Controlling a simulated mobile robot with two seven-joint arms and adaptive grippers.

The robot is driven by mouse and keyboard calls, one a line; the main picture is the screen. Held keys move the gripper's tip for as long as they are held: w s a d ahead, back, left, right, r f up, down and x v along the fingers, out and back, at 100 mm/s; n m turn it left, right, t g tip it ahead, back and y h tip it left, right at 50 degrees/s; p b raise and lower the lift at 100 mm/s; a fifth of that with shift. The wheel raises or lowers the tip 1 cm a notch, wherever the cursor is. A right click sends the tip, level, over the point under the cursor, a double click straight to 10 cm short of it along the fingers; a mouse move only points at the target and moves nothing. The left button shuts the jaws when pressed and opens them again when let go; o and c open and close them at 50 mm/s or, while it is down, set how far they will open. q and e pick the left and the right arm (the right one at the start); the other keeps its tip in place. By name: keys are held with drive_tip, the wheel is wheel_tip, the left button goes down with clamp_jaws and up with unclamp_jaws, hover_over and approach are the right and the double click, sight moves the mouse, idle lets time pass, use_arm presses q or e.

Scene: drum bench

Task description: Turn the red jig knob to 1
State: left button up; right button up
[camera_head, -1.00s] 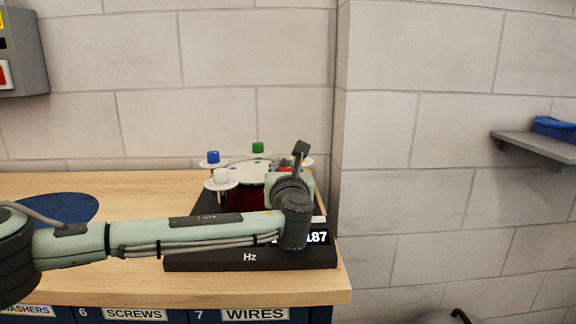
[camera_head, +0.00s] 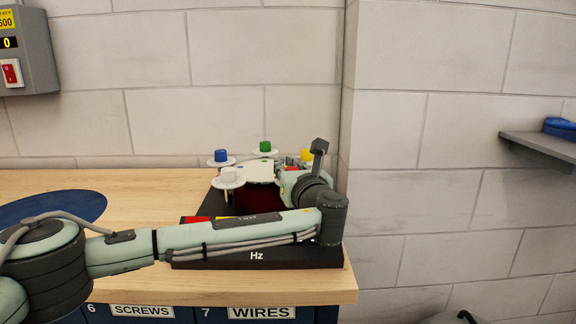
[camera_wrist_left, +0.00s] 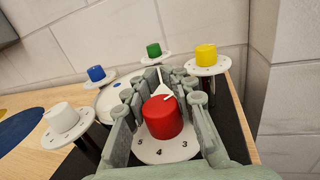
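The red jig knob (camera_wrist_left: 163,118) shows in the left wrist view on a white round dial (camera_wrist_left: 166,150) with printed digits; 3, 4 and 5 are readable at its near side. A white pointer lies at the knob's far side. My left gripper (camera_wrist_left: 160,88) has its two fingers on either side of the knob, with gaps visible, so it looks open around it. In the head view the left gripper (camera_head: 291,178) is over the jig's right side, and my arm hides most of the red knob. My right gripper is not in view.
White (camera_wrist_left: 62,117), blue (camera_wrist_left: 96,74), green (camera_wrist_left: 153,50) and yellow (camera_wrist_left: 206,55) knobs on dials stand around the red one. The jig's dark base (camera_head: 205,262), marked Hz, sits near the wooden bench's (camera_head: 120,187) front right.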

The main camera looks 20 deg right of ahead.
use_arm(q)
drive_tip(key=o, duration=0.4)
drive_tip(key=s, duration=1.2)
drive_tip(key=shift+a, duration=0.25)
